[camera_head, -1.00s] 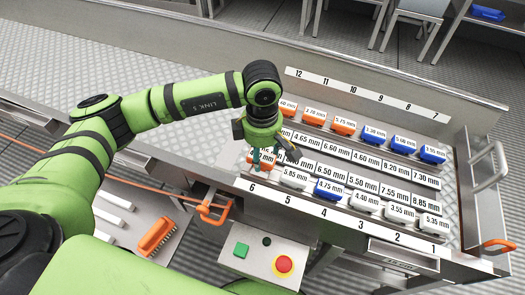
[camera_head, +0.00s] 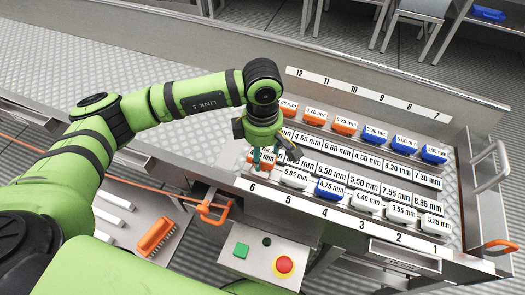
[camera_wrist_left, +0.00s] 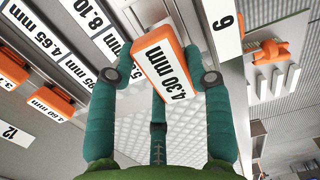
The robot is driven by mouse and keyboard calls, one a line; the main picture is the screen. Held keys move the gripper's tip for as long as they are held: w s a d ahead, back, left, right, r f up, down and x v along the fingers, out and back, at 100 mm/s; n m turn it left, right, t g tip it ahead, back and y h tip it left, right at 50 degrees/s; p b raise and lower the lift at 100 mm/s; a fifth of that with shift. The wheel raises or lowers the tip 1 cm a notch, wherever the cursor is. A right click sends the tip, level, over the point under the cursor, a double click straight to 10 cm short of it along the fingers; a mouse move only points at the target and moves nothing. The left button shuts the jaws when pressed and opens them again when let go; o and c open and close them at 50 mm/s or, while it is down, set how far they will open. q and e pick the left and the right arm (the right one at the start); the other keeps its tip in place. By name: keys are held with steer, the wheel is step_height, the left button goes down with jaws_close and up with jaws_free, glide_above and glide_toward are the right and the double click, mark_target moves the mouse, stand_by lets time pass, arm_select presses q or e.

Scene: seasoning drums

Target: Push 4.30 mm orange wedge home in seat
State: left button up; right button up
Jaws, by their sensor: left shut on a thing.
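The 4.30 mm orange wedge (camera_head: 263,163) is at the near left end of the front row, behind number 6. Its white label and orange sides show large in the left wrist view (camera_wrist_left: 164,66). My left gripper (camera_head: 267,150) reaches down over it with teal fingers. The fingers (camera_wrist_left: 163,80) are shut on the wedge, one on either side, with a third finger below it in the wrist view. The fingers hide part of the wedge in the head view. I cannot tell how deep it sits in its seat. My right gripper is not in view.
A white 5.85 mm wedge (camera_head: 294,177) stands close by on the right. A back row has orange wedges and blue wedges (camera_head: 433,153). A control box with a red button (camera_head: 284,265) is in front. An orange brush (camera_head: 157,237) lies at lower left.

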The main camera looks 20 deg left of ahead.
mark_target(262, 160)
arm_select(q)
steer(key=shift+b, duration=0.6)
stand_by(1.0)
steer(key=shift+a+f+b, duration=0.1)
steer(key=shift+f+b, duration=1.5)
steer(key=shift+b, duration=0.15)
steer(key=shift+s+a+f, duration=0.1)
steer(key=shift+a+f, duration=0.1)
steer(key=shift+a, duration=0.05)
steer(key=o, duration=1.3)
steer(key=shift+f+b, duration=0.1)
steer(key=shift+b, duration=0.2)
steer(key=shift+c, duration=0.2)
steer(key=shift+o, duration=0.5)
steer(key=shift+a+f, duration=0.1)
steer(key=shift+s+a+r, duration=0.1)
steer(key=shift+a+r, duration=0.05)
steer(key=shift+r, duration=1.25)
steer(key=shift+a+r, duration=0.15)
steer(key=shift+r, duration=1.2)
steer(key=shift+s+a+r, duration=0.1)
steer(key=shift+a+r, duration=0.05)
steer(key=shift+r, duration=1.25)
